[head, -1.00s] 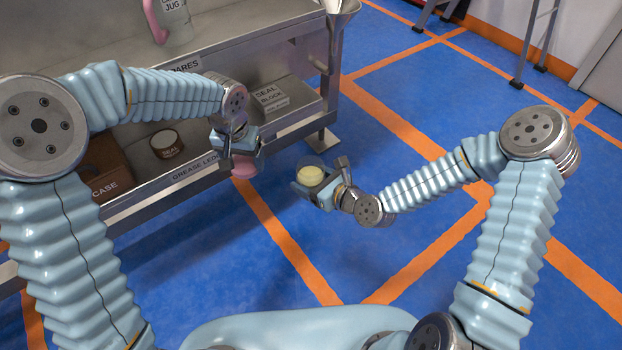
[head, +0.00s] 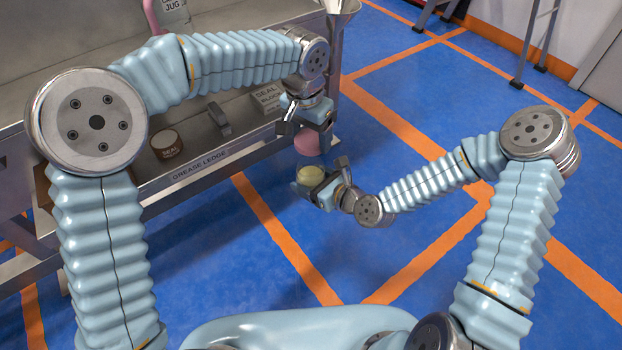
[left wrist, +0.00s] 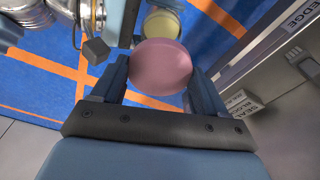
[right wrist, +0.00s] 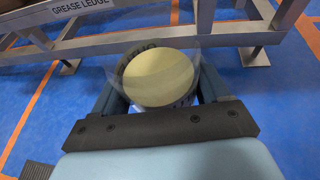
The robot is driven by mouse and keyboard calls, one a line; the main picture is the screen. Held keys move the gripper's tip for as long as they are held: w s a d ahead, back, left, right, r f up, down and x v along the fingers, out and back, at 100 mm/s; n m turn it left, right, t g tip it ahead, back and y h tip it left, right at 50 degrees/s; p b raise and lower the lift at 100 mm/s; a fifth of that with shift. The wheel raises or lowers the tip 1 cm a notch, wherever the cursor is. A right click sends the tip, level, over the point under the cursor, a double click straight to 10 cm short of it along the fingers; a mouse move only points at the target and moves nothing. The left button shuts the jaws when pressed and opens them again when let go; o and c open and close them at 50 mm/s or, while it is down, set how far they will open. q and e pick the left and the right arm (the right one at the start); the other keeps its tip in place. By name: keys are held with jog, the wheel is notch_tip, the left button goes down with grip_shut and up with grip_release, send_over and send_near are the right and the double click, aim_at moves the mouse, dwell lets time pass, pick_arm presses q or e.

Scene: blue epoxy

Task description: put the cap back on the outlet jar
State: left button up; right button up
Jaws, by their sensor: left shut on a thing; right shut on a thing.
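My left gripper (head: 308,128) is shut on a round pink cap (head: 307,145). In the left wrist view the pink cap (left wrist: 161,67) sits between the two fingers. My right gripper (head: 318,184) is shut on a clear jar with pale yellow contents (head: 310,175). In the right wrist view the jar (right wrist: 158,77) is uncapped, with dark lettering on its side partly hidden. In the head view the cap is just above the jar, slightly to the far side. The left wrist view shows the jar (left wrist: 162,27) beyond the cap, and the two look apart.
A steel bench has a lower grease ledge (head: 200,164) holding a labelled brown tin (head: 166,144), a grey block (head: 219,119) and a seal block (head: 266,97). A jug (head: 172,14) stands on top. The blue floor around the jar is clear.

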aim_at(311, 177)
pick_arm(q)
jog(key=shift+f, duration=0.1)
jog(key=shift+f, duration=1.9)
jog(key=shift+f, duration=0.85)
jog(key=shift+f, duration=0.55)
